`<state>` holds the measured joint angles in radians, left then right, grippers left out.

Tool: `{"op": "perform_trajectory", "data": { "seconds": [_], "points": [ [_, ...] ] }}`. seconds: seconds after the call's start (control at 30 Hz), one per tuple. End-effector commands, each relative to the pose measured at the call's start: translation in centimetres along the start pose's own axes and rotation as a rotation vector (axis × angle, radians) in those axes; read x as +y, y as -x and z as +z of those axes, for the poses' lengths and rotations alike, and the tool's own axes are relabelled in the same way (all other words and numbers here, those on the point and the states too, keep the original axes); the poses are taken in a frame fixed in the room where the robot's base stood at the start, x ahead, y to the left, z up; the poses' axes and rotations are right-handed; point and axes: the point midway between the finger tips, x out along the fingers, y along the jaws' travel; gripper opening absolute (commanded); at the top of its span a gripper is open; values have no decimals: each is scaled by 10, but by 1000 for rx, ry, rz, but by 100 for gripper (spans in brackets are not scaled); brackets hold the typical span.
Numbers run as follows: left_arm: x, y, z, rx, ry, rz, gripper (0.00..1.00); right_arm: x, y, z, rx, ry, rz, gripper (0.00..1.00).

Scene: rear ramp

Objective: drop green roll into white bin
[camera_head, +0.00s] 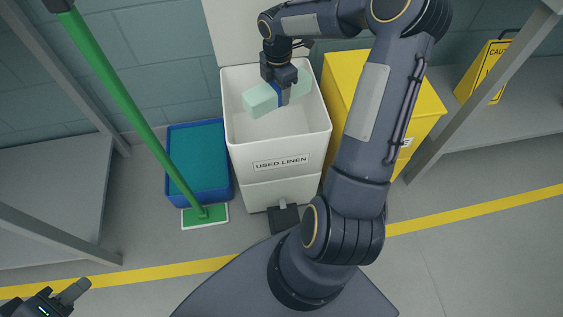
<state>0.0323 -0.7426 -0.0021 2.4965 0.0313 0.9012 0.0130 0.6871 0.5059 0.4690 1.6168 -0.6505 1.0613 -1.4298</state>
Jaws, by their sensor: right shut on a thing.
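The white bin (280,136) labelled "USED LINEN" stands open at the centre, its lid raised against the wall. The pale green roll (260,99) is over the bin's opening, with a dark blue band around its middle. My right gripper (283,93) is shut on the roll near the band, pointing down. The roll appears within the outline of the bin's mouth; its exact height relative to the rim is hard to tell. My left gripper (70,293) is at the bottom left corner, far from the bin, partly cut off; its jaw opening is unclear.
A blue tub (170,138) with teal contents stands left of the bin, with a green-handled mop (120,95) leaning across it. A yellow bin (420,105) stands right. A yellow caution sign (484,72) is on the right shelf. Grey shelves flank both sides.

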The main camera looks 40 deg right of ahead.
Motion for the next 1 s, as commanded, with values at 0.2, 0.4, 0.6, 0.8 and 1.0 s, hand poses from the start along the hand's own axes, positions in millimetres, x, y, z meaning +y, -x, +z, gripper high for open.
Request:
{"op": "perform_trajectory", "data": {
  "seconds": [0.2, 0.4, 0.6, 0.8, 1.0],
  "points": [
    [0, 1, 0, 0, 0, 0, 36, 0, 1, 0, 0, 0, 1, 70],
    [0, 1, 0, 0, 0, 0, 36, 0, 1, 0, 0, 0, 1, 80],
    [1, 3, -1, 0, 0, 0, 36, 0, 5, 0, 0, -1, 0, 80],
    [7, 15, -8, 0, 0, 0, 36, 1, 38, 0, -2, -1, 3, 80],
    [11, 24, -12, 0, 0, 0, 36, 0, 68, 0, -1, -1, 2, 80]
  ]
}}
